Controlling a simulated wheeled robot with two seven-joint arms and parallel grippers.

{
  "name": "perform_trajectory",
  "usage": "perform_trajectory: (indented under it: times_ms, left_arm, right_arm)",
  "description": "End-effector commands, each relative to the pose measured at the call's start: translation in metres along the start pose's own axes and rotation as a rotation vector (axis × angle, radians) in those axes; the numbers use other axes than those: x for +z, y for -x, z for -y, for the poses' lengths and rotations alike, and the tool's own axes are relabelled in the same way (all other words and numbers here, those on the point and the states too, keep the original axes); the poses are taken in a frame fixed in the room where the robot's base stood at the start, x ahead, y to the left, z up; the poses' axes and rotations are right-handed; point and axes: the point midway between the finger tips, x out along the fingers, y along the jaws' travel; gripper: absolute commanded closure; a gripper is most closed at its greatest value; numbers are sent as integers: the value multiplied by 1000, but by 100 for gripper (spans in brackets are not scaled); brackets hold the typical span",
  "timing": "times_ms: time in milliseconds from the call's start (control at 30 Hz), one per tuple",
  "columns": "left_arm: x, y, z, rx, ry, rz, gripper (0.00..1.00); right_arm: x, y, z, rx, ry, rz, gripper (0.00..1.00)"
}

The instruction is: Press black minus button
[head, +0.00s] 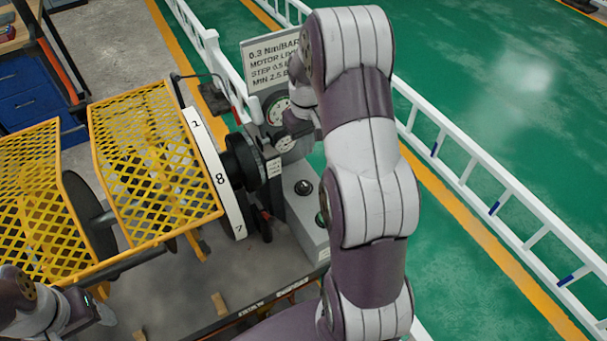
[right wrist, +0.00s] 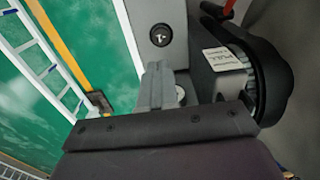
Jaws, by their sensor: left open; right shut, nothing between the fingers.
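A round black button (head: 303,187) sits on the top face of a grey control box (head: 306,213). A round black button with a pale mark also shows in the right wrist view (right wrist: 161,35); I cannot read the mark as a minus. A second, greenish button (head: 320,218) is partly hidden behind my right arm. My right gripper (right wrist: 163,84) is shut and empty, below the black button in the right wrist view and apart from it in the picture. Its fingertips are not clear in the head view. My left gripper (head: 104,312) is open and empty at the lower left.
A sign with pressure text (head: 268,62) stands behind a round gauge (head: 277,110). Left of the box are a black hub (head: 243,162), a numbered white ring (head: 216,172) and yellow mesh guards (head: 150,160). White railings (head: 490,200) border the green floor.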

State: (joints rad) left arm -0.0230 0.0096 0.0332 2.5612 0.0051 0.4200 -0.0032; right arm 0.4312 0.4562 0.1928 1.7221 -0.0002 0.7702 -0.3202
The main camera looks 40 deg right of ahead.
Motion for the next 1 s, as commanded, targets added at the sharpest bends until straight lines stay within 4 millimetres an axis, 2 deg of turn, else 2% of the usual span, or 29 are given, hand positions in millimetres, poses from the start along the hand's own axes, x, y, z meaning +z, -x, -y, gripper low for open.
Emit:
perform_trajectory:
  times_ms: [167,500,700,833,1000]
  left_arm:
    - [-1,6,0,0,0,-1,35]
    - [-4,25,0,0,0,-1,35]
    - [-5,36,0,0,0,-1,35]
    - [-5,39,0,0,0,-1,35]
    - [-5,39,0,0,0,-1,35]
  right_arm:
    - [1,-19,1,-2,0,5,100]
    - [1,-91,1,-2,0,5,100]
    - [1,-124,1,-1,0,3,100]
    - [1,-135,1,0,0,1,100]
    - [1,-140,1,0,0,1,100]
